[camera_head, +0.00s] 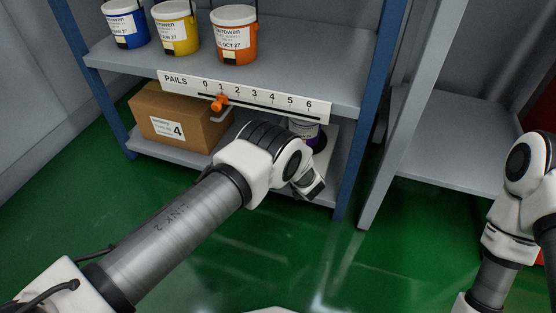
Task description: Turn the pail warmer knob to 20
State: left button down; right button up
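No knob or dial reading 20 can be made out. A pail with a purple band (303,130) stands on the lower shelf, partly hidden by my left arm. A pale flat surface (331,150) shows beside it; I cannot tell if this is the warmer. My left arm reaches across to the lower shelf, and the dark end part of the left gripper (314,190) is in front of the shelf's front edge. Its fingers cannot be told apart, so open or shut is unclear. My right arm is at the right edge; its gripper is out of view.
Blue (126,24), yellow (176,28) and orange (234,36) pails stand on the upper shelf (310,65). A PAILS scale (255,95) has an orange slider (219,102) near 1. A cardboard box (178,118) marked 4 is below. Green floor (400,240) is open in front.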

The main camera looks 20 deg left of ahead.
pick_arm(q)
jog(key=shift+g, duration=0.3)
jog(key=c, duration=0.9)
grip_release()
jog(key=shift+o, duration=0.2)
notch_tip(320, 180, up, 10)
